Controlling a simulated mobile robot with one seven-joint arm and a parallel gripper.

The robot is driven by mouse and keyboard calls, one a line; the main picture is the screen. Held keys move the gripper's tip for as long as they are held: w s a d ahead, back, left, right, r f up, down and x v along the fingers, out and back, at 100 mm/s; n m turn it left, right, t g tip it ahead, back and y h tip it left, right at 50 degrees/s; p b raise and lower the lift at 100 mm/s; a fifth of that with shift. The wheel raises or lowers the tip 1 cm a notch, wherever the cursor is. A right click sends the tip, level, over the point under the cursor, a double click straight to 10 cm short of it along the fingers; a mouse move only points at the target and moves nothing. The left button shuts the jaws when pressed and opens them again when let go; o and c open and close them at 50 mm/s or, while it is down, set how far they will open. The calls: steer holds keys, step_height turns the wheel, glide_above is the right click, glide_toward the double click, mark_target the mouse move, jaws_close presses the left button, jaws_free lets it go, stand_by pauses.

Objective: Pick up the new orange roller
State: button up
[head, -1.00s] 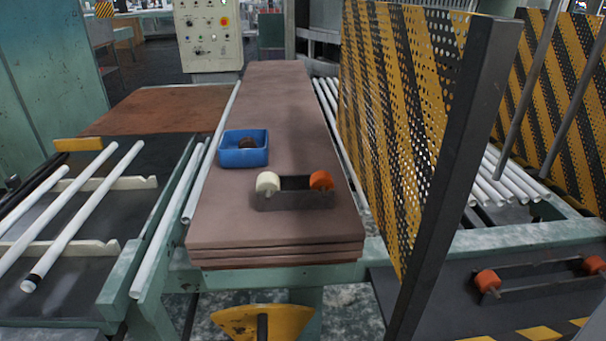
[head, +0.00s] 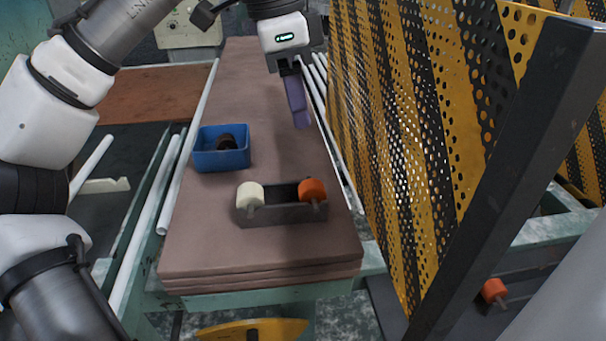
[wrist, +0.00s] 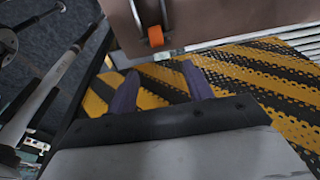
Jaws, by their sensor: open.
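An orange roller (head: 313,190) sits at the right end of a small dark holder (head: 283,210) on the stacked brown boards. A cream roller (head: 250,194) sits at the holder's left end. My gripper (head: 300,125) points down above the boards, behind and higher than the holder, apart from the orange roller. In the wrist view my gripper (wrist: 160,85) shows two spread purple fingers with nothing between them. An orange roller (wrist: 156,36) appears beyond the fingertips there, by the brown board.
A blue bin (head: 222,160) with a dark item stands left of the holder. A yellow-black perforated guard (head: 400,120) rises close along the right side of the boards (head: 250,255). Another orange roller (head: 494,290) is low at the right, past the guard.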

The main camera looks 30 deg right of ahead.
glide_above(313, 183)
steer(key=a, duration=0.2)
steer(key=shift+y, duration=0.4)
steer(key=f, duration=0.7)
steer(key=shift+w+d+f, duration=0.15)
steer(key=shift+w+f, duration=0.05)
steer(key=shift+s+d+f+p, duration=0.1)
steer(key=shift+d+f+p, duration=0.2)
steer(key=shift+f, duration=0.75)
steer(key=shift+w+d+f+p, duration=0.15)
steer(key=shift+f+p, duration=0.2)
steer(key=shift+f, duration=0.65)
steer(key=shift+s+d+f+p, duration=0.15)
steer(key=shift+d+f+p, duration=0.15)
steer(key=shift+f, duration=0.75)
steer(key=c, duration=1.1)
steer(key=shift+r, duration=0.15)
